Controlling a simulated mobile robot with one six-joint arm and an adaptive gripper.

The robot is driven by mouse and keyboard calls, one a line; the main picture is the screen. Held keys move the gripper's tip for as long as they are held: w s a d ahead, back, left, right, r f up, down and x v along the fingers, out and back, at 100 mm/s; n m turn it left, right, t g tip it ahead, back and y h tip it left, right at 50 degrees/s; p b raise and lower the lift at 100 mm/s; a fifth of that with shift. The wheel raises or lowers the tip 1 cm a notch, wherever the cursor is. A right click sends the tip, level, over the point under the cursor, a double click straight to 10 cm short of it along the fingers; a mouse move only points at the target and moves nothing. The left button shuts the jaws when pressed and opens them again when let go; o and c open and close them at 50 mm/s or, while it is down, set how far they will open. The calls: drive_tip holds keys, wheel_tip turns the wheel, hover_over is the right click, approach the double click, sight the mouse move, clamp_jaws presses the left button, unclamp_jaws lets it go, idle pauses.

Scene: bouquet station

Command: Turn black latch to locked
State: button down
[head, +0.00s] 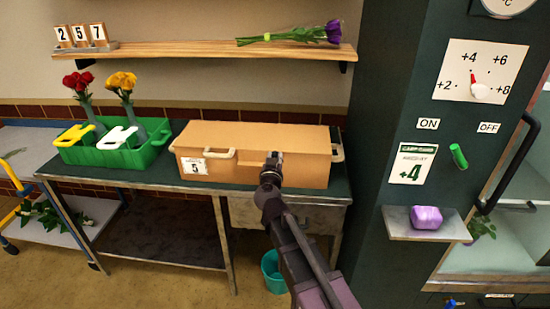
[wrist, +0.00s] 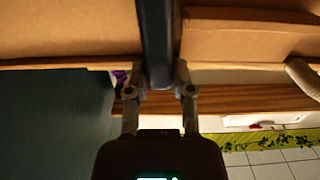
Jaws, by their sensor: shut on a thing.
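The large tan box (head: 262,146) stands closed on the dark-topped table. My gripper (head: 274,160) is at the box's front face, right of its middle, and covers that spot in the head view. In the wrist view, the black latch (wrist: 153,35) shows as a dark upright bar against the tan box. My gripper (wrist: 160,78) is shut on the lower end of this bar, one finger on each side. The latch is hidden behind the gripper in the head view. I cannot read any lock marking.
A green caddy (head: 112,158) with flower vases stands left of the box. A wooden shelf (head: 190,55) runs above. A dark green cabinet (head: 395,90) with a small ledge (head: 400,225) rises at the right. A teal bucket (head: 272,270) stands on the floor.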

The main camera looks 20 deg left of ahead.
drive_tip(key=n, duration=0.3)
drive_tip(key=a+n, duration=0.1)
drive_tip(key=n, duration=0.2)
drive_tip(key=a+f+n+b, duration=0.1)
drive_tip(key=n, duration=0.3)
drive_tip(key=shift+s, duration=0.15)
idle(0.5)
drive_tip(key=shift+c, duration=2.4)
unclamp_jaws()
drive_tip(key=shift+m, duration=0.4)
